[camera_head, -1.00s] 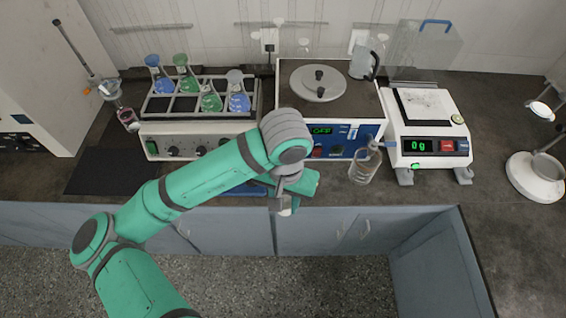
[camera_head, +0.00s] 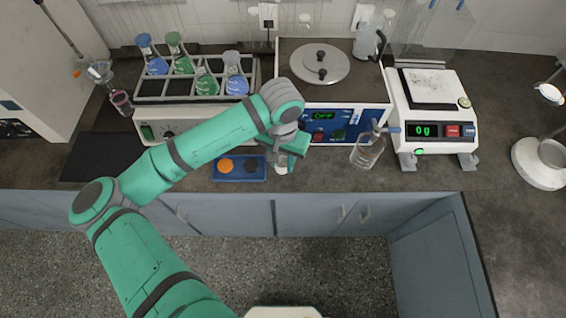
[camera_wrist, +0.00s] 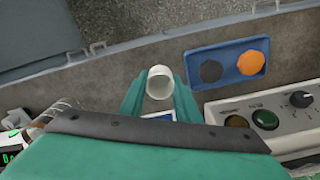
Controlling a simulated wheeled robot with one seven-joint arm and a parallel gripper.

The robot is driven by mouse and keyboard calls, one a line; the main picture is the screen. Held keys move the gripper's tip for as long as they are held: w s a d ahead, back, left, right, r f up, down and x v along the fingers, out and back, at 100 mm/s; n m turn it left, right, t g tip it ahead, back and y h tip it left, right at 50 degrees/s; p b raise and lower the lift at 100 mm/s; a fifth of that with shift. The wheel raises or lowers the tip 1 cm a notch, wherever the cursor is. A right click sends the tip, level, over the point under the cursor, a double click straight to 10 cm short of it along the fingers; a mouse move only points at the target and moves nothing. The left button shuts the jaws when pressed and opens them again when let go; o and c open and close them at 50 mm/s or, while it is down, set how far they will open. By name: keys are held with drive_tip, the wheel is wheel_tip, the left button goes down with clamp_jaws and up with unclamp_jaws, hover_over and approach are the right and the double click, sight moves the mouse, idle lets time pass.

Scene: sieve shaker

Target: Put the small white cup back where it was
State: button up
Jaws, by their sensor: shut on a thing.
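The small white cup (camera_wrist: 159,83) is between the fingers of my gripper (camera_wrist: 160,98) in the wrist view, its round opening facing the camera. In the head view the cup (camera_head: 282,168) shows as a small white shape under my gripper (camera_head: 285,160), near the counter's front edge. My gripper is shut on the cup. I cannot tell whether the cup touches the counter. The blue tray (camera_head: 261,177), holding an orange and a dark round piece, lies just left of the cup in the head view. It also shows in the wrist view (camera_wrist: 194,58).
The sieve shaker (camera_head: 343,125) stands behind my gripper, its display reading OFF. A glass wash bottle (camera_head: 367,152) stands to the right, before the scale (camera_head: 434,120) reading 0 g. A flask rack (camera_head: 178,90) is at back left. A dark mat (camera_head: 100,157) lies at left.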

sight(283, 165)
drive_tip(key=shift+w+d+f, duration=0.1)
drive_tip(key=shift+w+f, duration=0.85)
drive_tip(key=shift+f, duration=0.15)
drive_tip(key=shift+w+f, duration=0.2)
drive_tip(key=shift+f, duration=1.6)
drive_tip(key=shift+f, duration=0.15)
drive_tip(key=o, duration=1)
wheel_tip(283, 165, up, 12)
drive_tip(key=shift+r, duration=0.2)
